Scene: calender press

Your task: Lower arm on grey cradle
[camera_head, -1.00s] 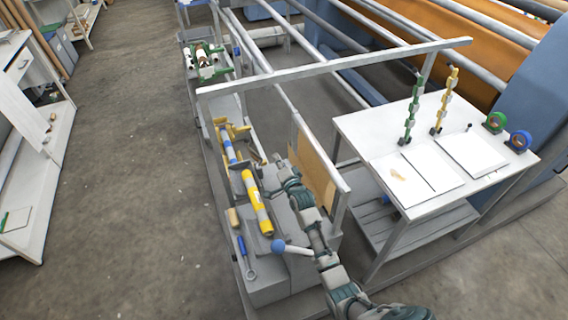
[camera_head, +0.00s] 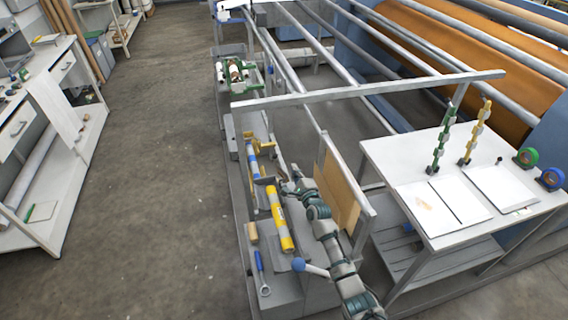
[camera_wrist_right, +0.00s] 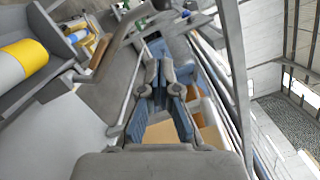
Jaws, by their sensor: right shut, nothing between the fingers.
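A yellow and white roller (camera_head: 281,222) rests in a grey cradle (camera_head: 264,181) on the bench at centre. The roller (camera_wrist_right: 22,63) and the cradle's grey wall (camera_wrist_right: 62,84) also show at the left of the right wrist view. A curved grey arm (camera_wrist_right: 122,32) with a brown piece stands raised beside the cradle, apart from my fingers. My right gripper (camera_head: 287,174) is just right of the cradle's far end; its blue-padded fingers (camera_wrist_right: 160,84) are shut and empty. Its tips are hard to make out in the head view. My left gripper is out of view.
A blue ball knob (camera_head: 299,264) sticks out near the cradle's front end. A tan panel (camera_head: 338,190) stands close right of my arm. A white table (camera_head: 400,160) is farther right.

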